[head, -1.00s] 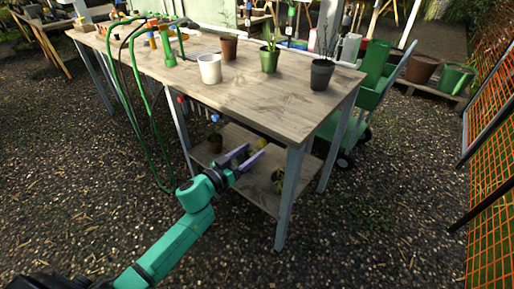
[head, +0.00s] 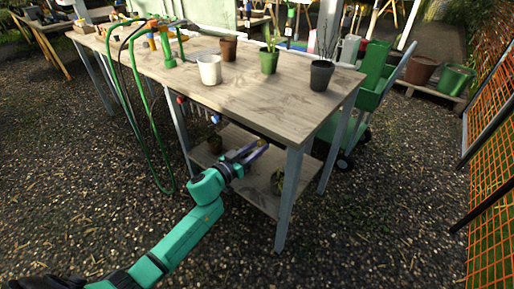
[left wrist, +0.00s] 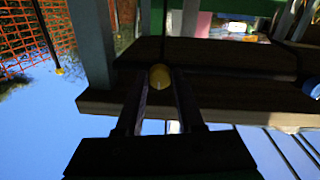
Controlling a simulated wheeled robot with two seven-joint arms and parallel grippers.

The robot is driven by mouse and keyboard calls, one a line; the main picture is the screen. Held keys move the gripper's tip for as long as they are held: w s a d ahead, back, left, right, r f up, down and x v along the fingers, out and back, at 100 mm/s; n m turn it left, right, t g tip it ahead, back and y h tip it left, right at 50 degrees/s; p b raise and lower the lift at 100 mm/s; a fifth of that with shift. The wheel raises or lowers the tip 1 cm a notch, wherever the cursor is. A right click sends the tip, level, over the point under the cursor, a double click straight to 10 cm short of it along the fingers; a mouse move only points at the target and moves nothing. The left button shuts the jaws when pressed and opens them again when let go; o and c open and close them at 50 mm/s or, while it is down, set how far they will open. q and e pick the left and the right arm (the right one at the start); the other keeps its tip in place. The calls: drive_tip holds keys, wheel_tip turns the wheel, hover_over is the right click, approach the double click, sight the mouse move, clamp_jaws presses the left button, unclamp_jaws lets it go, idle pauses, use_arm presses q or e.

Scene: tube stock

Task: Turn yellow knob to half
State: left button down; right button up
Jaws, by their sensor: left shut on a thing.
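The yellow knob (head: 262,142) is under the front edge of the wooden table, partly hidden by my left gripper in the head view. My left gripper (head: 258,148) reaches in from below and its fingers are shut on the knob. In the left wrist view the round yellow knob (left wrist: 159,76) sits between the fingertips (left wrist: 160,82). The knob's turn angle cannot be read. My right gripper is not in view.
A blue knob (head: 215,118) and a red knob (head: 182,99) are farther left along the same table edge. Pots, including a white pot (head: 209,69), stand on the tabletop (head: 270,100). A lower shelf (head: 250,194) holds small plants. A table leg (head: 289,195) stands right of my gripper.

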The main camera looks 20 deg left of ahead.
use_arm(q)
drive_tip(key=m+p, duration=0.1)
drive_tip(key=m, duration=0.2)
drive_tip(key=shift+m, duration=0.4)
drive_tip(key=m, duration=0.8)
drive_tip(key=shift+m+y+b, duration=0.3)
drive_tip(key=shift+m+y, duration=0.1)
drive_tip(key=shift+m+b, duration=0.5)
drive_tip(key=shift+m, duration=1.7)
drive_tip(key=c, duration=0.5)
unclamp_jaws()
drive_tip(key=shift+r, duration=0.1)
